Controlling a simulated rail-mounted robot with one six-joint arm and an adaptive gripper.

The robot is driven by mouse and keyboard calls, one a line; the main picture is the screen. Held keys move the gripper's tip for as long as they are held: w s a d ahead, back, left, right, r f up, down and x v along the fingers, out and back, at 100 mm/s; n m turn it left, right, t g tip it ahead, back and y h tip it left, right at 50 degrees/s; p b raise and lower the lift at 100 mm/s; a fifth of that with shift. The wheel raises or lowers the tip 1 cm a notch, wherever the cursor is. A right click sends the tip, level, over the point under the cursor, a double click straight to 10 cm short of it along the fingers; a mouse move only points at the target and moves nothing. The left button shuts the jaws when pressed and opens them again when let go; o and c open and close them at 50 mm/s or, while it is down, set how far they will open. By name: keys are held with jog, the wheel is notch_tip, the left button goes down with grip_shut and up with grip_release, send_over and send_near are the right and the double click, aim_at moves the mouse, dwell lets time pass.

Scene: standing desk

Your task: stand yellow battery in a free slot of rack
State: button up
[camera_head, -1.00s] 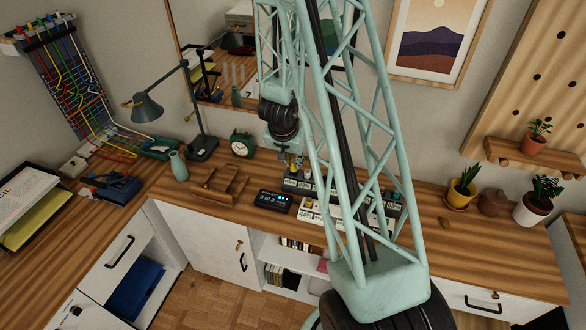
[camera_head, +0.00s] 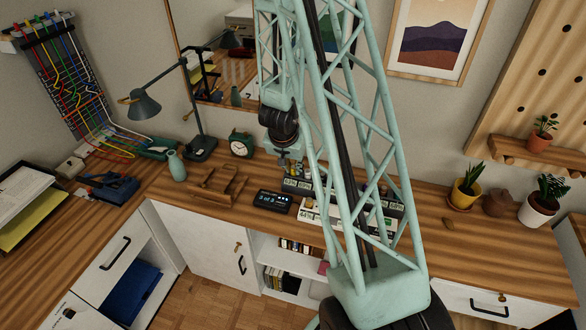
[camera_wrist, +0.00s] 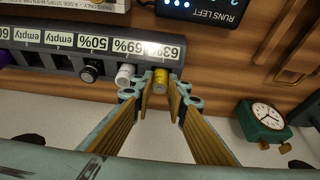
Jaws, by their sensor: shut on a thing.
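The yellow battery (camera_wrist: 160,77) is between my gripper's fingertips (camera_wrist: 160,92) in the wrist view, at the end of the dark rack (camera_wrist: 60,62) by the 63% label. My gripper is shut on it. Its lower end is hidden, so I cannot tell how deep it sits. A white battery (camera_wrist: 125,75) and a black battery (camera_wrist: 91,70) stand in neighbouring slots. Slots further left are labelled empty. In the head view my gripper (camera_head: 288,168) is low over the left end of the rack, partly hidden by my arm.
A green clock (camera_head: 241,145) is behind to the left, and a wooden stand (camera_head: 217,188) is left. Potted plants (camera_head: 465,190) are far right.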

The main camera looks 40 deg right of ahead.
jog(key=shift+f, duration=0.25)
jog(key=o, duration=0.6)
jog(key=shift+s+a+r, duration=0.1)
jog(key=shift+a+r, duration=0.05)
jog(key=shift+r, duration=0.55)
jog(key=p+v, duration=0.4)
jog(key=v, duration=0.7)
